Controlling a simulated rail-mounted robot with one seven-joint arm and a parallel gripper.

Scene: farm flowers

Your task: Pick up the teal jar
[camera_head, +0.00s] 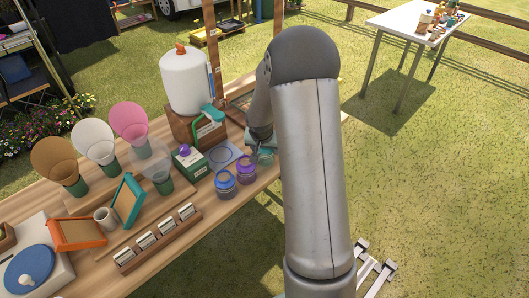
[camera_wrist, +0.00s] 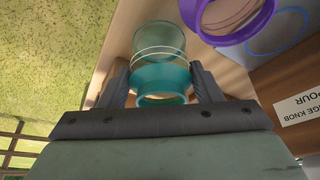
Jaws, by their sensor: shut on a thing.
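The teal jar (camera_wrist: 160,72) is a clear glass jar with a teal collar. In the wrist view it sits between the two fingers of my gripper (camera_wrist: 162,85), which are shut on its collar. In the head view the jar (camera_head: 264,157) shows just left of my arm, near the table's right edge, and my arm partly hides it. My gripper (camera_head: 262,138) is mostly hidden there. I cannot tell whether the jar touches the table.
A purple jar (camera_head: 245,171) and a blue jar (camera_head: 225,184) stand close to the left; the purple one's ring (camera_wrist: 235,22) shows in the wrist view. A green carton (camera_head: 189,163) and a wooden block with a white dispenser (camera_head: 186,80) stand beyond. Grass lies past the table edge.

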